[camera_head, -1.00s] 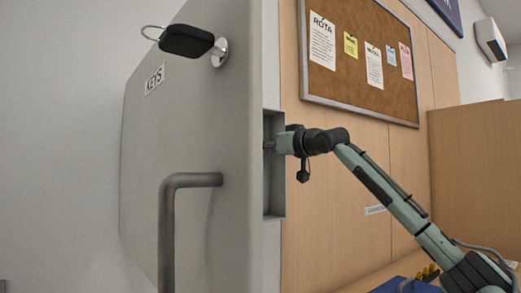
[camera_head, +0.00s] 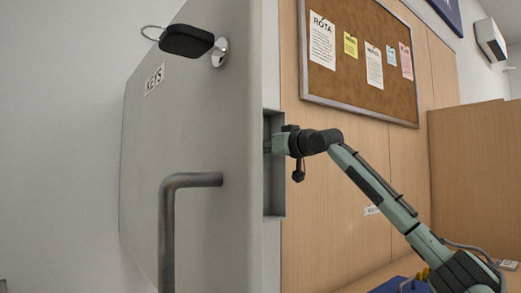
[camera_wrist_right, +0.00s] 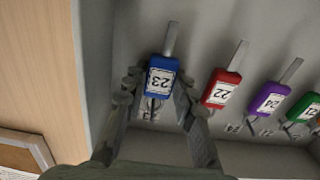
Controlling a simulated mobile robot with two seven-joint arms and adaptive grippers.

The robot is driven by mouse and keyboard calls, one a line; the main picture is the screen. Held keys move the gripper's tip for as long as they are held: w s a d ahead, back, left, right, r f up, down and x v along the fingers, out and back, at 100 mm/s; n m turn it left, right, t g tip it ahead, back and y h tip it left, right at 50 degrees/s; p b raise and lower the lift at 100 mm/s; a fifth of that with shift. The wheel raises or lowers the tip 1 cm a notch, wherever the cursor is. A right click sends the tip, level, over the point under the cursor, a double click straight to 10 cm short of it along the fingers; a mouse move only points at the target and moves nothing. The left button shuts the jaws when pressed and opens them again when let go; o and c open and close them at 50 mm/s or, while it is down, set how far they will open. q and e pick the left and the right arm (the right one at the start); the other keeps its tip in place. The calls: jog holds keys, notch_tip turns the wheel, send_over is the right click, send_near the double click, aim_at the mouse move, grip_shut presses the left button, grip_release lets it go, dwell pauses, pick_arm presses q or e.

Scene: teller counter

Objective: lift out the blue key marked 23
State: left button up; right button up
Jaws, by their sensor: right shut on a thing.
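The blue key marked 23 (camera_wrist_right: 164,63) hangs in the key cabinet, its label upside down in the right wrist view. My right gripper (camera_wrist_right: 158,82) is shut on its blue tag, one finger on each side. In the head view my right arm reaches into the cabinet (camera_head: 275,205) from the right, and the open door (camera_head: 215,120) hides the fingers and the keys. My left gripper is in neither view.
A red key marked 22 (camera_wrist_right: 221,89) hangs close beside the right finger. A purple key (camera_wrist_right: 268,98) and a green key (camera_wrist_right: 304,107) hang farther right. The door has a bent handle (camera_head: 168,225) and a black-fobbed key (camera_head: 187,40) in its lock.

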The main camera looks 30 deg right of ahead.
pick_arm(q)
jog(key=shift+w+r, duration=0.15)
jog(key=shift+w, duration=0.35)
pick_arm(e)
jog(key=shift+r, duration=0.35)
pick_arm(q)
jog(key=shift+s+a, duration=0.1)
pick_arm(e)
jog(key=shift+r, duration=0.15)
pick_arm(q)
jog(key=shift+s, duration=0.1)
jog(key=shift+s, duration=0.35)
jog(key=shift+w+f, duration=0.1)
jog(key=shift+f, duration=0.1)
pick_arm(e)
jog(key=shift+s, duration=0.15)
